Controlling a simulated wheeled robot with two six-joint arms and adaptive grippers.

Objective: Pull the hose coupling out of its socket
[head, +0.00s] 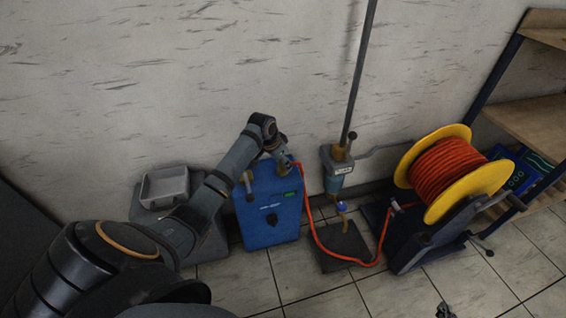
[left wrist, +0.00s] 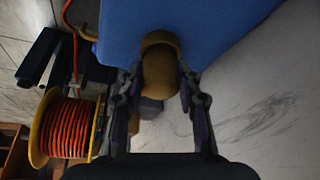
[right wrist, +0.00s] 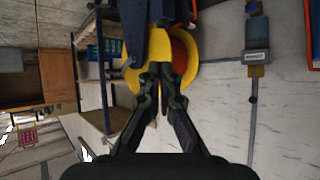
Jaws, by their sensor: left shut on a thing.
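The blue box (head: 268,212) stands on the floor against the wall. My left gripper (head: 283,158) is at its top right, partly hidden by its own wrist. In the left wrist view, the left gripper (left wrist: 160,85) is shut on a yellow-brown cylindrical fitting (left wrist: 161,70), one finger on each side. The fitting meets the box in a round seat; I cannot tell whether it is the hose coupling. The orange hose (head: 318,240) runs from the box near this gripper. My right gripper (head: 445,311) shows at the bottom edge; in the right wrist view its fingers (right wrist: 163,72) are together and empty.
The yellow reel (head: 476,180) with wound orange hose stands at the right. A grey pole device (head: 338,165) stands between box and reel, with the hose on the floor below. A grey tray (head: 165,187) is left of the box. Shelves (head: 530,110) fill the right edge.

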